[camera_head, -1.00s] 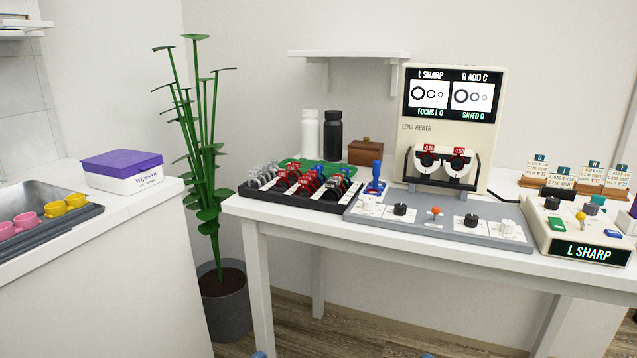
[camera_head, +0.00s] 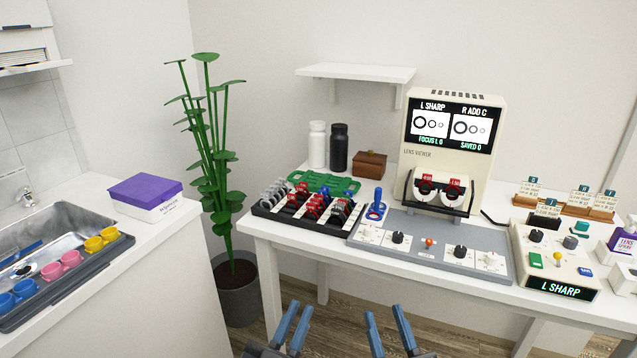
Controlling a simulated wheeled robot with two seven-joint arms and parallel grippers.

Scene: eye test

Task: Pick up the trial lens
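A black tray (camera_head: 303,237) on the white table holds several trial lenses in rows, some grey, some red and some black; the red trial lenses (camera_head: 312,205) stand in its middle. Two white lenses with red labels (camera_head: 426,182) sit in the lens viewer (camera_head: 452,138). My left gripper (camera_head: 290,318) and my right gripper (camera_head: 388,325) show at the bottom edge, in front of the table and well below its top. Each has its two blue-grey fingers apart with nothing between them.
A grey control panel (camera_head: 380,249) with knobs stands right of the tray, with a blue-handled tool (camera_head: 377,207) behind it. A green rack (camera_head: 325,182) lies behind the tray. A potted plant (camera_head: 240,290) stands left of the table. A beige console (camera_head: 560,292) reads L SHARP.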

